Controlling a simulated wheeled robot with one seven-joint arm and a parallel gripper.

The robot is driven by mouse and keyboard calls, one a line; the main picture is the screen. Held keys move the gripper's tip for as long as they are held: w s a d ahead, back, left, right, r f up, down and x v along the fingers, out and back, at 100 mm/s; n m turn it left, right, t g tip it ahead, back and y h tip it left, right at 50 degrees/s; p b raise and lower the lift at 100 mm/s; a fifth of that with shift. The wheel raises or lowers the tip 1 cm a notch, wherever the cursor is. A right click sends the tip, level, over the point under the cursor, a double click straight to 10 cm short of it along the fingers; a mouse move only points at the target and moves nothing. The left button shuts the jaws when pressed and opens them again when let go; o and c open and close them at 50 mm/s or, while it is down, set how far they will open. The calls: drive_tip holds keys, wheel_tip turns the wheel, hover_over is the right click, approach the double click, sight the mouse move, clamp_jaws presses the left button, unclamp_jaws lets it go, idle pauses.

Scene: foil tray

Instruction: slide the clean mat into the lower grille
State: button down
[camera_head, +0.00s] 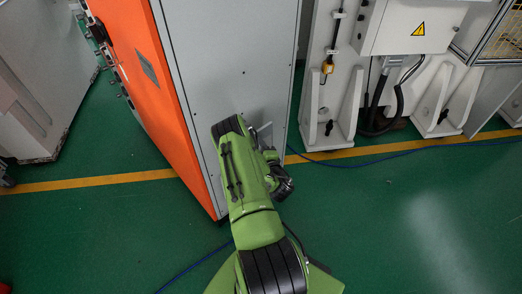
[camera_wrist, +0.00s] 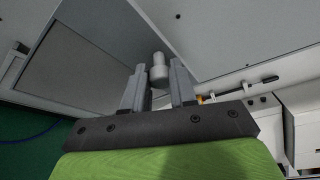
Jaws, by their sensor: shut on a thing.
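In the head view, my gripper (camera_head: 264,132) is at the lower part of the tall grey cabinet (camera_head: 235,60), mostly hidden behind my green arm. In the wrist view, the two grey fingers of my gripper (camera_wrist: 159,80) are closed around a pale, round knob-like piece (camera_wrist: 158,70). What this piece belongs to is not clear. A darker grey rectangular panel (camera_wrist: 85,65) in a lighter frame lies to the left of the fingers. I cannot tell whether it is a grille. I cannot make out a clean mat in either view.
The cabinet has an orange side (camera_head: 140,70). White machine frames (camera_head: 335,100) with a black hose (camera_head: 378,105) stand to the right. A blue cable (camera_head: 400,152) crosses the green floor near a yellow line (camera_head: 95,182). The floor at right front is clear.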

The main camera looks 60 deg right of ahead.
drive_tip(key=shift+w+d+b, duration=0.25)
drive_tip(key=shift+w, duration=0.55)
drive_tip(key=shift+w+d+b, duration=0.2)
drive_tip(key=shift+w+b, duration=0.05)
drive_tip(key=shift+w, duration=0.6)
drive_tip(key=shift+w+d+b, duration=0.25)
drive_tip(key=shift+w, duration=0.55)
drive_tip(key=shift+s+a+r+y+p, duration=0.1)
drive_tip(key=shift+s+y+p, duration=0.2)
drive_tip(key=shift+p, duration=1)
drive_tip(key=shift+w, duration=0.1)
drive_tip(key=shift+w+d+p, duration=0.1)
drive_tip(key=shift+w+d, duration=0.1)
drive_tip(key=shift+w, duration=0.6)
drive_tip(key=shift+w+d+p, duration=0.1)
drive_tip(key=shift+w+d, duration=0.15)
drive_tip(key=shift+w, duration=0.55)
drive_tip(key=shift+w+d+p, duration=0.1)
drive_tip(key=shift+w+d, duration=0.1)
drive_tip(key=shift+w, duration=0.6)
drive_tip(key=shift+p, duration=0.3)
drive_tip(key=shift+a, duration=0.1)
drive_tip(key=shift+f+b, duration=1)
drive_tip(key=shift+f, duration=1.05)
